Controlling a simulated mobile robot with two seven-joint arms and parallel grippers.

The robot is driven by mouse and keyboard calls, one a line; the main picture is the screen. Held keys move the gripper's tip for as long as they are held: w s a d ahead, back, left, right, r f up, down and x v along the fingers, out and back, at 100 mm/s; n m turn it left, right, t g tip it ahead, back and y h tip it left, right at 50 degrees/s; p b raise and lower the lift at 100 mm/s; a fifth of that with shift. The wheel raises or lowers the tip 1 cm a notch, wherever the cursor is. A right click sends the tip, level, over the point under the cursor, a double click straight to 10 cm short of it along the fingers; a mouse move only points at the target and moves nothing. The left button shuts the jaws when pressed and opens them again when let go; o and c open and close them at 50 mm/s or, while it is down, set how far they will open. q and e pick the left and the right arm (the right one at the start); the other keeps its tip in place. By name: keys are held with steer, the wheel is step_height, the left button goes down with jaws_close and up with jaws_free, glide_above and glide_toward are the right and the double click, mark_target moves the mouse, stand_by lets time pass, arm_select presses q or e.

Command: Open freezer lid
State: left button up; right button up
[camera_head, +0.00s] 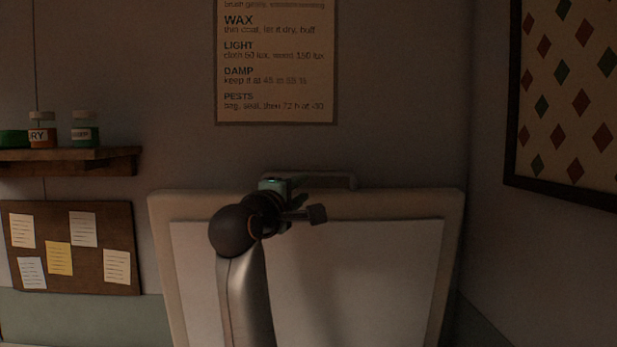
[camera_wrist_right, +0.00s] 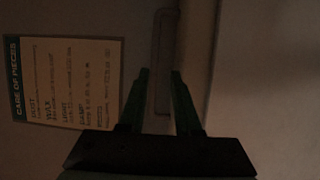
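The freezer lid (camera_head: 455,230) stands raised and tilted back against the wall, its pale inner panel (camera_head: 380,260) facing me. Its handle (camera_head: 335,174) is a thin bar at the top edge. My right gripper (camera_head: 290,182) is at that top edge, beside the left part of the handle; my own arm hides part of the lid. In the right wrist view, the fingers of the right gripper (camera_wrist_right: 160,74) are apart, with the handle (camera_wrist_right: 158,108) between or just beyond them; contact cannot be told. My left gripper is not in view. The freezer body is not visible.
A care poster (camera_head: 277,70) hangs on the wall above the lid. A wooden shelf (camera_head: 70,162) with jars and a cork board (camera_head: 90,225) with notes are at the left. A framed diamond pattern (camera_head: 570,90) hangs on the right wall.

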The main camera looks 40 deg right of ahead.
steer(key=p+x, duration=0.1)
steer(key=x, duration=0.4)
jaws_close()
stand_by(1.4)
steer(key=shift+c, duration=2.3)
jaws_free()
steer(key=o, duration=0.5)
steer(key=shift+c, duration=0.2)
steer(key=shift+a, duration=0.1)
